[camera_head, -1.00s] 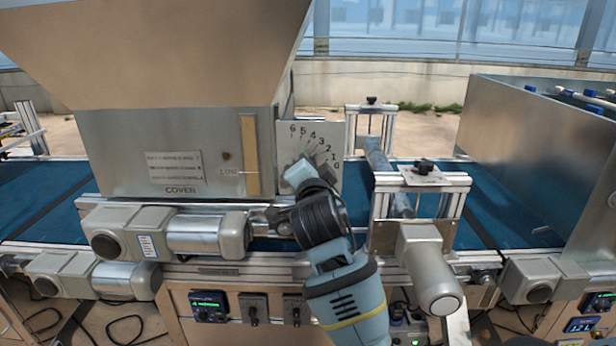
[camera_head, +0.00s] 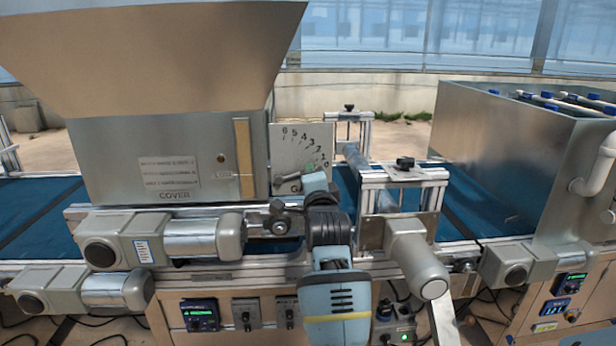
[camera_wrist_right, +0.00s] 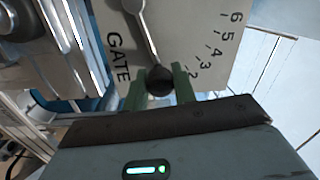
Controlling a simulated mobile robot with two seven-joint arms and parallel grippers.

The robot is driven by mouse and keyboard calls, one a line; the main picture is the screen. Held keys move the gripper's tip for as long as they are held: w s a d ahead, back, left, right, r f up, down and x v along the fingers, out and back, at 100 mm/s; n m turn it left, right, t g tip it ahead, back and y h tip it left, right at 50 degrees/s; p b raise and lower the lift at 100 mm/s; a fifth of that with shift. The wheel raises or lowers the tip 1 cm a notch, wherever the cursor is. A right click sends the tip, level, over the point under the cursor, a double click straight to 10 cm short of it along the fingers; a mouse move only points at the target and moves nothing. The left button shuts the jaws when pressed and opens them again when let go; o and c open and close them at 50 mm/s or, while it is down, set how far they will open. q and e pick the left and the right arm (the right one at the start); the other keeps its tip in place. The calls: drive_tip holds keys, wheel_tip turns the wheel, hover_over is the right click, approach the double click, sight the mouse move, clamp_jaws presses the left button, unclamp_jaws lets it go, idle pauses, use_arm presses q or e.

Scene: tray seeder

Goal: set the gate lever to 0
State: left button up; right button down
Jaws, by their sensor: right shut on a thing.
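The gate dial plate (camera_head: 285,148) is a pale panel on the hopper's right side, with a scale from 6 at the top to 0 at the lower right. The gate lever (camera_head: 289,178) is a grey bar pointing right towards my gripper; in the right wrist view the lever (camera_wrist_right: 149,38) ends in a dark round knob (camera_wrist_right: 159,80). My right gripper (camera_head: 308,171) is shut on this knob, one green finger on each side, in the wrist view too (camera_wrist_right: 159,84). My gripper hides the lever's tip, so its exact mark cannot be read. My left gripper is out of view.
The hopper (camera_head: 110,155) stands left of the dial over a blue conveyor belt (camera_head: 30,205). A motor (camera_head: 165,238) sits below the hopper in front. A frame with a black knob (camera_head: 405,163) stands right of my gripper, and a metal bin (camera_head: 500,150) farther right.

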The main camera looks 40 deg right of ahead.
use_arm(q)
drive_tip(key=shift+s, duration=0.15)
use_arm(e)
drive_tip(key=shift+f+m, duration=0.1)
drive_tip(key=shift+m, duration=0.2)
drive_tip(key=c, duration=1.1)
unclamp_jaws()
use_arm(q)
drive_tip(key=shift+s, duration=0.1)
